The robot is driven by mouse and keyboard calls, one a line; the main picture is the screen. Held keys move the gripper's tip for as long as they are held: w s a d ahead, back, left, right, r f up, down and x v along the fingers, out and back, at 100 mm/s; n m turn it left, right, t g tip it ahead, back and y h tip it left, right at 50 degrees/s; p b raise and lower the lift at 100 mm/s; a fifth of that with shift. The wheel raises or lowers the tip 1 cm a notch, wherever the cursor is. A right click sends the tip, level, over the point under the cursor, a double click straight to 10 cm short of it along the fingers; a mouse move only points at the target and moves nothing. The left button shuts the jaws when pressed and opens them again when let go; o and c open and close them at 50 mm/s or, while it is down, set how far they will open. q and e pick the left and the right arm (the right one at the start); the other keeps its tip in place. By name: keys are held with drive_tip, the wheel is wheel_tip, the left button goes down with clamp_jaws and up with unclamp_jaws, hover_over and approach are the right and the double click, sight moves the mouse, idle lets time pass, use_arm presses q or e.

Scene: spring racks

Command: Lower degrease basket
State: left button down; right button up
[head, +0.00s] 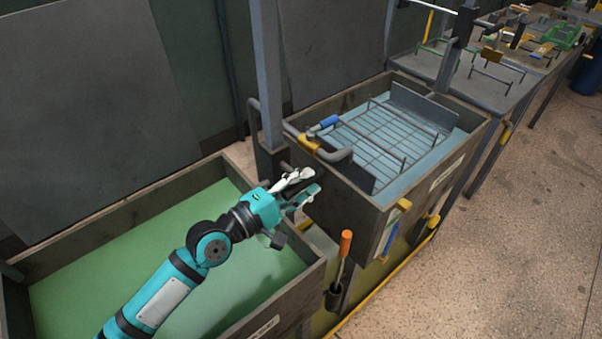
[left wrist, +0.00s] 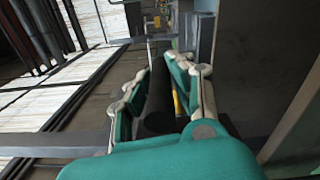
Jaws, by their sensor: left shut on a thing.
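A wire basket (head: 372,140) with thin grey bars and solid end plates sits in the tank of blue liquid (head: 450,150) in the head view. I cannot tell how deep its floor is. My left gripper (head: 303,187) is just outside this tank's near left wall, below the bent grey pipe with a yellow band (head: 308,143). In the left wrist view its fingers (left wrist: 163,85) are closed around a dark cylindrical handle (left wrist: 158,108). What the handle joins to is hidden. My right gripper is not in view.
A tank of green liquid (head: 90,262) lies under my left arm. An orange-handled tool (head: 345,243) stands in a dark holder at the tank's front. Tables with racks and parts (head: 490,72) stand at back right. The floor (head: 530,220) at right is clear.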

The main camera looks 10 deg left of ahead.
use_arm(q)
wheel_tip(320, 180, down, 2)
drive_tip(key=shift+s+d+f, duration=0.1)
drive_tip(key=shift+s+f, duration=0.05)
drive_tip(key=shift+f, duration=0.05)
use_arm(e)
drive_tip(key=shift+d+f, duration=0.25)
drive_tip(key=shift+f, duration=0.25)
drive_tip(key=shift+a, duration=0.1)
use_arm(q)
drive_tip(key=c, duration=1.1)
unclamp_jaws()
drive_tip(key=shift+r, duration=0.1)
drive_tip(key=shift+c, duration=0.2)
drive_tip(key=shift+r, duration=0.15)
drive_tip(key=v, duration=0.7)
drive_tip(key=shift+a, duration=0.2)
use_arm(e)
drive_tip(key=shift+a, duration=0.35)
use_arm(q)
drive_tip(key=shift+s, duration=0.1)
